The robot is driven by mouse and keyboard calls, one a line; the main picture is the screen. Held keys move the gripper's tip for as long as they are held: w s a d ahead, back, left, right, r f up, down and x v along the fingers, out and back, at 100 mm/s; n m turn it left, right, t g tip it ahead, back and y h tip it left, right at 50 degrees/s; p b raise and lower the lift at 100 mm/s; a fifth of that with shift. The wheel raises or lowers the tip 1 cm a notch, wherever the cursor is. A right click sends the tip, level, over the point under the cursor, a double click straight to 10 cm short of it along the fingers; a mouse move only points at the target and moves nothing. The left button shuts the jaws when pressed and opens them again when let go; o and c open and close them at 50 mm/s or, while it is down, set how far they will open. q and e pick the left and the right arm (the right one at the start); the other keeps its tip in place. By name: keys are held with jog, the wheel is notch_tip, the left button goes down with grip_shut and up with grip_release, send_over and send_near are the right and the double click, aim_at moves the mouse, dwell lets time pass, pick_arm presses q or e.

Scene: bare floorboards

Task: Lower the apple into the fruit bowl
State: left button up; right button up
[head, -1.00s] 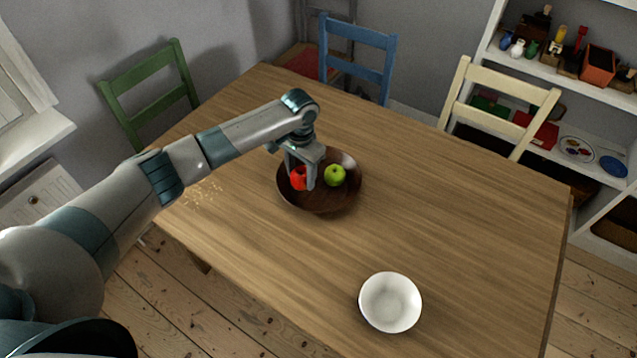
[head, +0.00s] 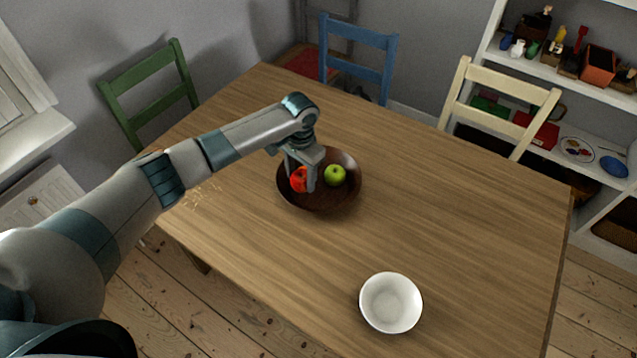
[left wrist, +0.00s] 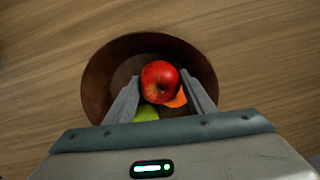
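The red apple (head: 298,181) is between the two fingers of my left gripper (head: 303,184), which is shut on it. In the left wrist view the red apple (left wrist: 160,82) sits between the fingertips, with the bowl beneath. The dark brown fruit bowl (head: 333,203) stands on the table; the apple is within its outline, and I cannot tell whether it touches the bottom. A green apple (head: 335,175) lies in the bowl. An orange fruit (left wrist: 178,98) shows partly behind the red apple. My right gripper is not in view.
A white bowl (head: 391,302) stands near the table's front edge. The wooden table (head: 460,220) is otherwise largely clear. Green (head: 150,90), blue (head: 357,55) and cream (head: 500,95) chairs stand around it. A white shelf (head: 570,90) with toys is at the right.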

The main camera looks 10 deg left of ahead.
pick_arm(q)
jog(key=o, duration=0.4)
jog(key=shift+c, duration=0.2)
jog(key=shift+r, duration=0.15)
notch_tip(320, 180, up, 17)
jog(key=b, duration=0.3)
jog(key=shift+s+d+b, duration=0.15)
jog(key=shift+d+b, duration=0.15)
jog(key=shift+b, duration=0.05)
